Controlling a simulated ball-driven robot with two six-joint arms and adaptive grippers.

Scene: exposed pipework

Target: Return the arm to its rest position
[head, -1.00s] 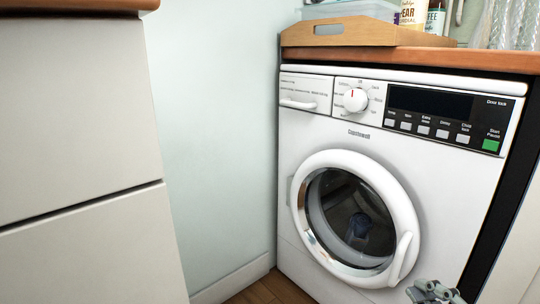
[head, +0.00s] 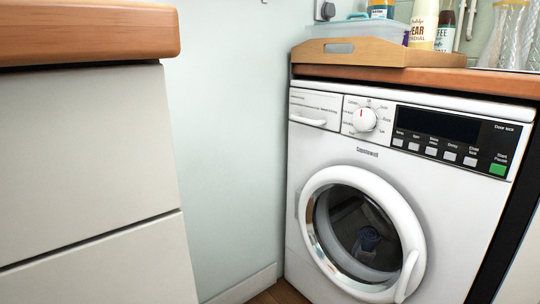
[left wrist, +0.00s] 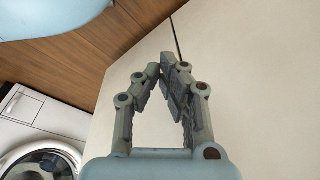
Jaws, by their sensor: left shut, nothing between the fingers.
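My left gripper (left wrist: 162,72) shows in the left wrist view with its fingertips together and nothing between them. It is in front of a plain pale cabinet front (left wrist: 255,90) and holds nothing. Neither gripper shows in the head view now. The white washing machine (head: 380,165) stands under the wooden worktop, with its round door (head: 408,215) shut against the front. A dark blue item is visible behind the door glass. Part of the machine also shows at the left of the left wrist view (left wrist: 48,115).
A pale drawer unit (head: 85,150) with a wooden top (head: 90,35) stands at the left. A wooden tray (head: 390,54), bottles (head: 424,25) and glassware (head: 507,35) are on the worktop (head: 420,78). A narrow floor strip (head: 280,293) shows between the units.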

